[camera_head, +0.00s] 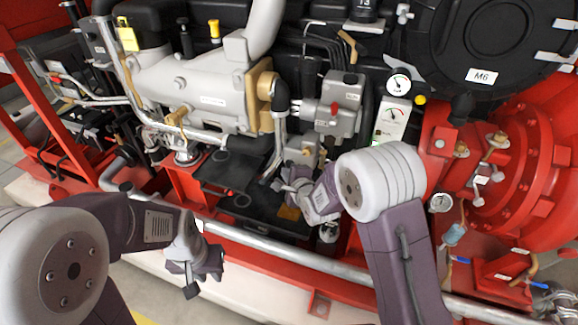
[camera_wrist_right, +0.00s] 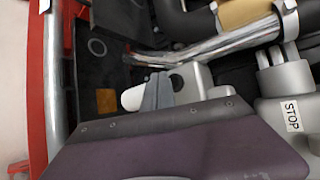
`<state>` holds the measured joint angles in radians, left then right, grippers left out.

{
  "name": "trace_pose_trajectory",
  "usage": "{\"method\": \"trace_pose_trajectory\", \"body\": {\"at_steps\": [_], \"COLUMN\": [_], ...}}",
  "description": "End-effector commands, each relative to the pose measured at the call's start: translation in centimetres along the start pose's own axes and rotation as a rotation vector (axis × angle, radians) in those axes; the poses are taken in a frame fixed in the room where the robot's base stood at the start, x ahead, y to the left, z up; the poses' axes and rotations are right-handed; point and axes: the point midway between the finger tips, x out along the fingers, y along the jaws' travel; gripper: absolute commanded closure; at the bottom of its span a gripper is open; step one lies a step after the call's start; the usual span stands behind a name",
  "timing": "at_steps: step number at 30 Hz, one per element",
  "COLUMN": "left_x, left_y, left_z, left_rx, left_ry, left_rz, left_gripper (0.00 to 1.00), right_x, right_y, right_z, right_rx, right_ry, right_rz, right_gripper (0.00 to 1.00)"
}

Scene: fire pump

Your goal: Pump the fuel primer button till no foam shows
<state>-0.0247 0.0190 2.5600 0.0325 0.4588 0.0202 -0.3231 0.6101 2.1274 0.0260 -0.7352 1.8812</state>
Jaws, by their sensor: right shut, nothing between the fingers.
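My right gripper (camera_head: 286,183) is shut and empty, reaching in low at the engine's front, just below a grey block with a tan front (camera_head: 300,152). In the right wrist view, its purple body fills the lower part, and a grey fingertip (camera_wrist_right: 159,92) lies beside a pale rounded piece (camera_wrist_right: 132,98). I cannot make out the fuel primer button for certain; it may be hidden by the gripper. No foam can be made out. My left gripper (camera_head: 201,276) hangs near the front rail, away from the engine; its finger gap is unclear.
A silver rail (camera_head: 270,256) runs along the front of the red frame. A grey valve block (camera_head: 338,105) and gauges (camera_head: 398,84) stand above my right gripper. The red pump housing (camera_head: 525,165) is at right. A grey part labelled STOP (camera_wrist_right: 293,115) is close by.

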Motion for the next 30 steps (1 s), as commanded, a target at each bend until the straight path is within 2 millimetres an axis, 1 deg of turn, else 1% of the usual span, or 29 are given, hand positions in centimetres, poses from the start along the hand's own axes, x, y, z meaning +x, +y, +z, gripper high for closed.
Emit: {"method": "trace_pose_trajectory", "body": {"at_steps": [6,30], "left_x": [0.12,0.09], "left_y": [0.00,0.00], "left_z": [0.01,0.01], "left_rx": [0.000,0.000], "left_ry": [0.000,0.000], "left_rz": [0.000,0.000], "left_gripper": [0.75,0.75], "right_x": [0.49,0.90], "right_y": [-0.36,-0.65], "right_z": [-0.41,-0.63], "right_rx": [0.001,0.000], "right_ry": [0.001,0.000], "right_rz": [0.000,0.000], "right_gripper": [1.00,1.00]}}
